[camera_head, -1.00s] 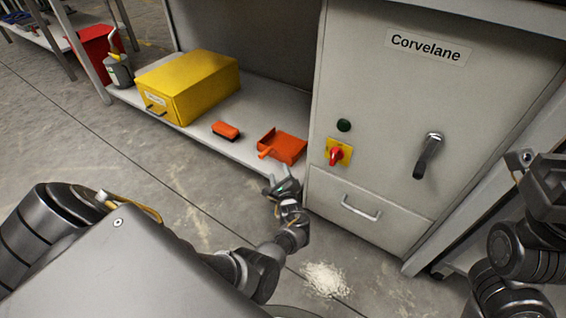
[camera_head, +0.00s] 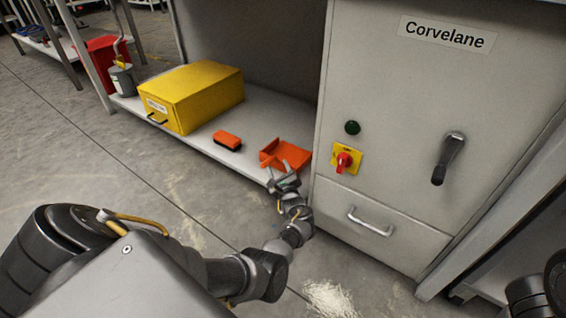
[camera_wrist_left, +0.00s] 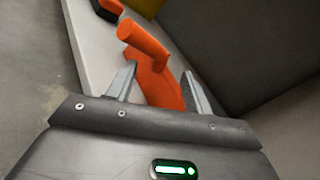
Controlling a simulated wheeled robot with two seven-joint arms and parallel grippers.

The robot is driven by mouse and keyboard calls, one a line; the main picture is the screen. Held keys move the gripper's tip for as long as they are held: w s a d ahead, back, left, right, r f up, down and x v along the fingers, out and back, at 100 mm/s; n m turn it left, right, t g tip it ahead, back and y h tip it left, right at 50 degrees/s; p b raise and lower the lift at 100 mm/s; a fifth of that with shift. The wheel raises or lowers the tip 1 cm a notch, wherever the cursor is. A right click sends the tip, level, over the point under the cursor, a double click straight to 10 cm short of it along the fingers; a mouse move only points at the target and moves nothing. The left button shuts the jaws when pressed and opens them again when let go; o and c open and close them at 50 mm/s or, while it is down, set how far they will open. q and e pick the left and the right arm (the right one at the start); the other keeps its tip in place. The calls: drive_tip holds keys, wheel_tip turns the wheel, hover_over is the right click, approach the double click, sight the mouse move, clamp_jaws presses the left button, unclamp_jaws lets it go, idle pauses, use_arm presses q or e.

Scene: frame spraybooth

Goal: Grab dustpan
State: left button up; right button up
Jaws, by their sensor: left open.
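The orange dustpan (camera_head: 291,154) lies on the low shelf, close to the grey cabinet, with its handle toward the shelf's front edge. My left gripper (camera_head: 281,172) is at the front edge of the shelf, right at the dustpan, and partly covers it in the head view. In the left wrist view, the open fingers (camera_wrist_left: 159,84) stand on either side of the dustpan (camera_wrist_left: 152,72). The dustpan's thick round handle (camera_wrist_left: 143,40) shows just beyond the fingertips. I cannot tell whether the fingers touch it. My right gripper is not clearly in view; only a dark arm part shows at the lower right.
An orange brush (camera_head: 227,140) lies left of the dustpan, and a yellow box (camera_head: 195,95) stands further left. The grey cabinet (camera_head: 400,120) with a drawer handle borders the shelf on the right. Pale powder (camera_head: 328,297) lies on the floor.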

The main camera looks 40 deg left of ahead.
sight(275, 161)
use_arm(q)
drive_tip(key=shift+w+a+f+b, duration=0.2)
drive_tip(key=shift+a+b, duration=0.2)
drive_tip(key=shift+b, duration=0.15)
drive_tip(key=b+x, duration=0.3)
drive_tip(key=shift+a+f, duration=0.1)
drive_tip(key=shift+a, duration=0.1)
drive_tip(key=shift+w+a, duration=0.35)
drive_tip(key=shift+r, duration=0.25)
drive_tip(key=c, duration=1.1)
